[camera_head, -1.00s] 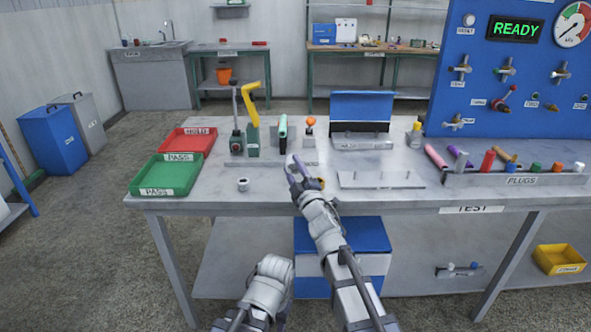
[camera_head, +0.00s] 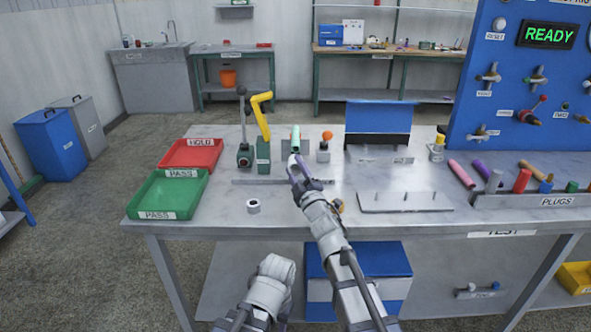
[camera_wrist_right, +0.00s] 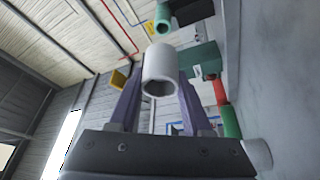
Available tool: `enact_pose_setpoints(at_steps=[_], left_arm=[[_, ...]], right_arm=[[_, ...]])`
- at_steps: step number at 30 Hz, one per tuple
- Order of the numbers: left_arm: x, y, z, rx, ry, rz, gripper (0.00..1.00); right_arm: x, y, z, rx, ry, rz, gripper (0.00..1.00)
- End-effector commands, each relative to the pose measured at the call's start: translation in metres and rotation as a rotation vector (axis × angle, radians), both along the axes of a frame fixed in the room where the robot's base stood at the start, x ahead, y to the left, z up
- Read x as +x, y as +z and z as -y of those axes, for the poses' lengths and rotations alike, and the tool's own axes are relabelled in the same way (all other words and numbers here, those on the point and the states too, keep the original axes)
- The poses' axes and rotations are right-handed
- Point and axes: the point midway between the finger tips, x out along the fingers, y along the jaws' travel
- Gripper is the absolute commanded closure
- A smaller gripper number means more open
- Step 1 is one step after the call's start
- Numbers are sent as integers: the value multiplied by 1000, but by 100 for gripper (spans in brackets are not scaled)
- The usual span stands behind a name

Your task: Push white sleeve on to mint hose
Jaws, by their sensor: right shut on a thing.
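My right gripper (camera_head: 293,163) is shut on a white sleeve (camera_wrist_right: 160,68), a short hollow tube that sits between the purple fingers in the wrist view. The sleeve's near open end faces the wrist camera. The mint hose (camera_head: 295,139) stands at the back of the bench, just beyond my right gripper in the head view. Its round end (camera_wrist_right: 163,20) shows above the sleeve in the wrist view, with a gap in the picture between them. In the head view the sleeve is mostly lost against the fingers. My left arm shows low in the head view, its gripper out of sight.
A loose white ring (camera_head: 253,206) lies on the bench. Green (camera_head: 168,196) and red (camera_head: 191,155) trays stand left. A yellow hooked post (camera_head: 262,120) and an orange-topped fixture (camera_head: 326,143) flank the hose. A metal plate with pins (camera_head: 405,201) lies right.

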Motion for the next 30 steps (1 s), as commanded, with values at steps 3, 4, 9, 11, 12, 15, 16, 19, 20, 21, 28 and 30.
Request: enact_pose_setpoints(at_steps=[3, 4, 9, 11, 12, 15, 16, 19, 20, 21, 28, 30], left_arm=[[0, 0, 0, 0, 0, 0, 50], [0, 0, 0, 0, 0, 0, 50], [0, 0, 0, 0, 0, 0, 50], [0, 0, 0, 0, 0, 0, 50], [0, 0, 0, 0, 0, 0, 50], [0, 0, 0, 0, 0, 0, 50], [0, 0, 0, 0, 0, 0, 50], [0, 0, 0, 0, 0, 0, 50], [0, 0, 0, 0, 0, 0, 50], [0, 0, 0, 0, 0, 0, 50], [0, 0, 0, 0, 0, 0, 50], [0, 0, 0, 0, 0, 0, 50]], right_arm=[[0, 0, 0, 0, 0, 0, 100], [0, 0, 0, 0, 0, 0, 100], [1, 0, 0, 0, 1, 1, 100], [3, 0, 0, 0, 0, 0, 100], [5, 0, 0, -1, 0, 0, 100], [11, 0, 0, -1, 0, 0, 100], [13, 0, 0, -1, 0, 0, 100], [21, 0, 0, 0, 1, 1, 100], [24, 0, 0, 0, 1, 1, 100], [28, 0, 0, 0, 1, 1, 100], [49, 0, 0, 0, 1, 1, 100], [54, 0, 0, 0, 1, 1, 100]])
